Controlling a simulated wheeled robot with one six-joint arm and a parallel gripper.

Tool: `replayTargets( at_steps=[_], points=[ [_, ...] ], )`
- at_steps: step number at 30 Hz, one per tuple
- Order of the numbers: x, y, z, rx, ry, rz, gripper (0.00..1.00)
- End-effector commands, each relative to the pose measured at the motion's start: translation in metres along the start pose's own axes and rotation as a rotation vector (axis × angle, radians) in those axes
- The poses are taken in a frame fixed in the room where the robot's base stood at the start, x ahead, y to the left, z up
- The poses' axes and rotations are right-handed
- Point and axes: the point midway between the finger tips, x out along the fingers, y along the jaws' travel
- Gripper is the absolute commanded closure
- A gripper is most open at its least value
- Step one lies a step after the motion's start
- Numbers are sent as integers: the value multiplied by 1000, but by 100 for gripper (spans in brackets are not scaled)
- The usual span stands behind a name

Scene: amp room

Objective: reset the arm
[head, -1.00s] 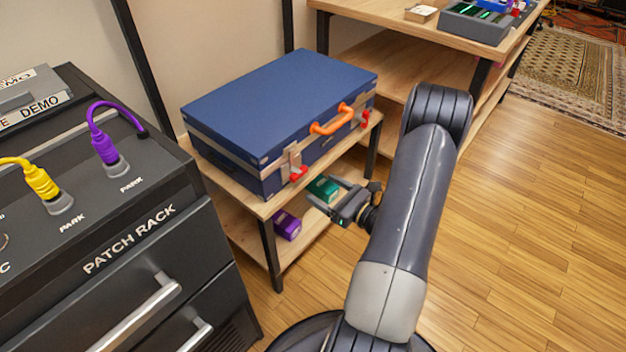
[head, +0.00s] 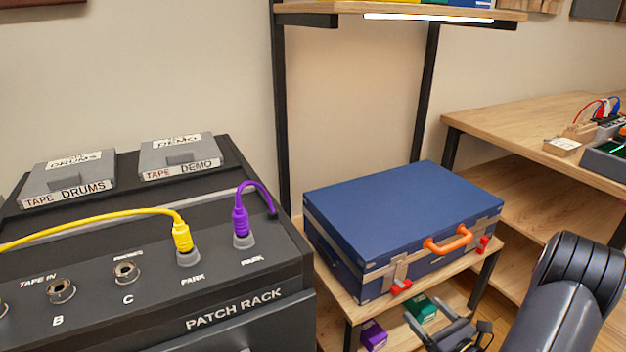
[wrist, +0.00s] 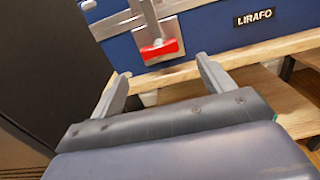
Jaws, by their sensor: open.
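My gripper (head: 458,338) shows at the bottom edge of the head view, in front of the low wooden stand and below the blue case's front. My arm comes in at the lower right. In the wrist view, my gripper (wrist: 162,88) has its two fingers spread wide, with nothing between them. Beyond the fingers are the edge of the stand's top and the front of the blue case (wrist: 210,30), with a red latch (wrist: 160,50). The gripper appears apart from both.
The blue case (head: 400,215) with an orange handle (head: 450,240) lies on the stand (head: 345,298). A purple box (head: 373,335) and a green box (head: 422,308) sit on its lower shelf. The patch rack (head: 215,290) stands left. A workbench (head: 520,115) is right.

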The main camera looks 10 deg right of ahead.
Motion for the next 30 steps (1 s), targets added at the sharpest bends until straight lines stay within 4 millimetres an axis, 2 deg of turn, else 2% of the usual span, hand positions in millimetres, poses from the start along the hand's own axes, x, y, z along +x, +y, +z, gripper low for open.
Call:
replayTargets(
  at_steps=[9, 15, 30],
  points=[
    [54, 1, -1, -4, -1, 6, 24],
    [81, 1, 0, -3, -1, 4, 24],
    [81, 0, 0, -73, -1, 0, 24]
  ],
)
